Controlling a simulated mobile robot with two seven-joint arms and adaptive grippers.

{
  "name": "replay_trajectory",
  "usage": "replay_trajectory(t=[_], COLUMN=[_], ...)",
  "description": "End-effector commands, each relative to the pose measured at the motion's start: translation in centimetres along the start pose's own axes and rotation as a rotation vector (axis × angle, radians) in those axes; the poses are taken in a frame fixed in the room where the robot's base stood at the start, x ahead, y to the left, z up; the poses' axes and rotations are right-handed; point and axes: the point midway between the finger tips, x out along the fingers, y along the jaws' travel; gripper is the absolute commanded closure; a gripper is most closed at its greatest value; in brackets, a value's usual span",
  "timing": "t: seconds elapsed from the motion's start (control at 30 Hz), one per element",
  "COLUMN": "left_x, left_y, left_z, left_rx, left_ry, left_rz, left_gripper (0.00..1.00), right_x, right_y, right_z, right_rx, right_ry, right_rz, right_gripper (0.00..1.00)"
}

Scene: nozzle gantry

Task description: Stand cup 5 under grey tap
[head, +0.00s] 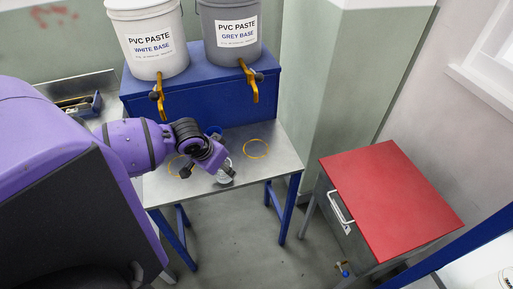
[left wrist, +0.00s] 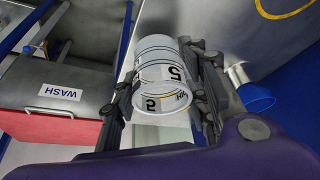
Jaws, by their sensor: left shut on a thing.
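Cup 5, a white cup marked with a black 5, is between the fingers of my left gripper (head: 220,169). It shows best in the left wrist view (left wrist: 160,75), and only a small part of it (head: 225,177) shows in the head view. My left gripper is shut on it over the metal table, between two yellow rings. The grey tub (head: 231,25), labelled GREY BASE, has an orange tap (head: 250,82). The yellow ring (head: 257,148) in front of that tap is empty. I cannot tell whether the cup touches the table. My right gripper is not in view.
The white tub (head: 148,40) has its own tap (head: 158,100), with another yellow ring (head: 180,166) below, partly covered by my arm. A blue object (head: 213,130) stands behind my gripper. A red-topped cabinet (head: 390,195) is at the right. The table's front edge is near.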

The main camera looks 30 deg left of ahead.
Motion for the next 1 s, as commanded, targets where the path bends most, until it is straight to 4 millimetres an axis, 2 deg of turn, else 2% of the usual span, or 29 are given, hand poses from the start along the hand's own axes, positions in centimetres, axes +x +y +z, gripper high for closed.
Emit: replay_trajectory(t=[0.07, 0.17, 0.5, 0.83, 1.0], left_x=[0.4, 1.1, 4.6, 5.9, 7.1], left_y=[-0.4, -0.4, -0.4, -0.3, -0.3], left_z=[-0.4, -2.3, -10.3, -13.6, -16.3], left_rx=[-0.001, 0.001, -0.001, 0.0, -0.001], left_ry=[0.004, 0.007, 0.003, 0.003, 0.001], left_rz=[0.0, 0.002, 0.002, 0.003, 0.003], left_gripper=[0.78, 0.78, 0.78, 0.78, 0.78], right_x=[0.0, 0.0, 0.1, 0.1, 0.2], right_y=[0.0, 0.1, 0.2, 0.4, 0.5], right_z=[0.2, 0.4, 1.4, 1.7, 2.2], right_rx=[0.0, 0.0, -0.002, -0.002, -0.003], right_ry=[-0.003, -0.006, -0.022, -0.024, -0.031], right_rz=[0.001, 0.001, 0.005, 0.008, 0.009], right_gripper=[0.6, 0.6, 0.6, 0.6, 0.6])
